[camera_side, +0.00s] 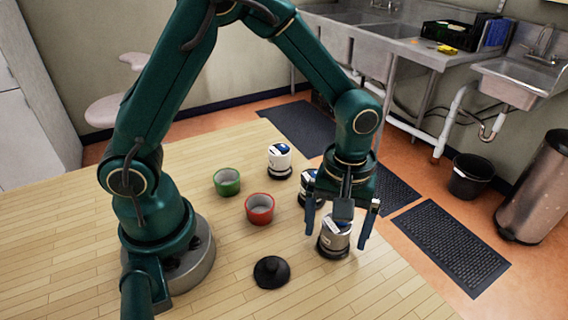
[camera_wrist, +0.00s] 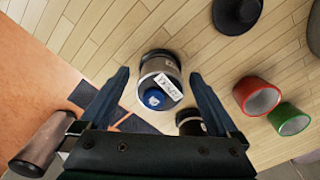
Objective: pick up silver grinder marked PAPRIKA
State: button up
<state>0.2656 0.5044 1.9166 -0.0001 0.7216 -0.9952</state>
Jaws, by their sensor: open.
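A silver grinder (camera_side: 335,232) with a black base and blue-marked top stands upright on the wooden table, directly below my gripper (camera_side: 335,238). In the wrist view, this grinder (camera_wrist: 152,72) has a white label and a blue cap; the lettering is too small to read. My gripper is open, with one finger on each side of the grinder and visible gaps. A second grinder (camera_side: 307,190) stands just behind, partly hidden by my gripper; it also shows in the wrist view (camera_wrist: 190,124). A third, pale grinder (camera_side: 279,158) stands farther back. I cannot tell which is marked PAPRIKA.
A red bowl (camera_side: 260,209) and a green bowl (camera_side: 227,182) stand left of the grinders. A black knobbed lid-like object (camera_side: 271,272) lies near the front. The table's right edge is close to the nearest grinder. Bare wood (camera_side: 350,291) lies in front.

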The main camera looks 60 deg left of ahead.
jog(key=shift+f, duration=0.35)
grip_shut()
jog(key=shift+r, duration=0.1)
